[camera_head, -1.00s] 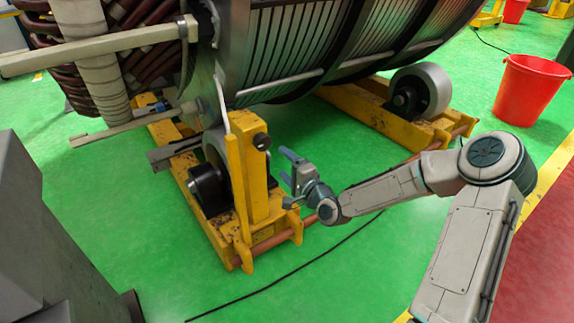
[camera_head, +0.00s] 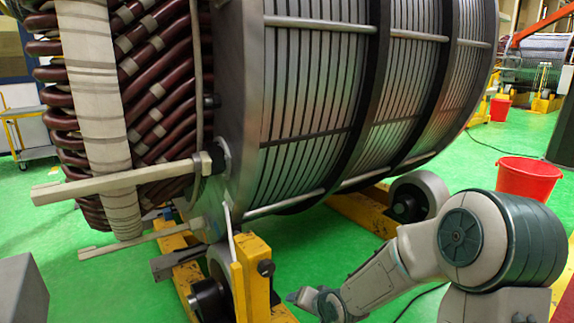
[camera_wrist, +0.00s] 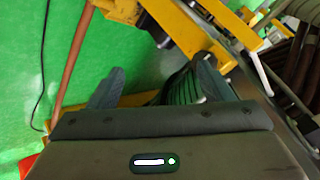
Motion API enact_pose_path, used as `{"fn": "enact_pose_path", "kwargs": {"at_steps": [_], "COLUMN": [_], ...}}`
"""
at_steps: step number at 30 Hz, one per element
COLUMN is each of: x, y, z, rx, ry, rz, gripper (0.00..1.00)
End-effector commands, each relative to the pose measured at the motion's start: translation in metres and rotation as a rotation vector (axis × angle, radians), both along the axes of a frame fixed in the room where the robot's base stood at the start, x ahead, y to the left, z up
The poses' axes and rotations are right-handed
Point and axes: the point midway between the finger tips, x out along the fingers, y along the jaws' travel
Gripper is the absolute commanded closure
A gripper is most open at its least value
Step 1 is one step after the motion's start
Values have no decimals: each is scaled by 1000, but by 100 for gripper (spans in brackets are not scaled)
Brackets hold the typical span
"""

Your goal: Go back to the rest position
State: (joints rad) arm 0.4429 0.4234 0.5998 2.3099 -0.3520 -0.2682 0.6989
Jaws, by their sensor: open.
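My gripper (camera_wrist: 158,95) is open in the wrist view, its two fingers spread apart with nothing between them. In the head view my gripper (camera_head: 300,296) is low in the picture, right of the yellow roller stand and in front of the stator, and its fingers are only partly seen. The large stator (camera_head: 310,95) lies on its side, with brown and white windings (camera_head: 150,80) at its left end. The yellow stand (camera_head: 250,285) is under the stator's near edge and also shows in the wrist view (camera_wrist: 178,28).
A grey roller (camera_head: 428,190) supports the stator farther back. A red bucket (camera_head: 525,178) stands on the green floor at the right. A beige bar (camera_head: 120,183) sticks out left from the stator. A grey block (camera_head: 22,290) is at the lower left. A black cable lies on the floor.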

Motion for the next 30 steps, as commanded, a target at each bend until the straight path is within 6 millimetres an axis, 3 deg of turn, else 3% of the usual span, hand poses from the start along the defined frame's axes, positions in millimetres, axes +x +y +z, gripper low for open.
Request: {"fn": "enact_pose_path", "kwargs": {"at_steps": [1, 9, 15, 21, 25, 30], "x": [-9, -67, -124, -188, -224, -250], "y": [-9, -59, -84, -96, -98, -98], "z": [28, 118, 193, 259, 287, 302], "rx": [-78, -391, -515, -543, -525, -499], "ry": [12, 133, 229, 320, 364, 394], "rz": [12, 39, 58, 106, 150, 193], "gripper": [27, 27, 27, 27, 27, 27]}}
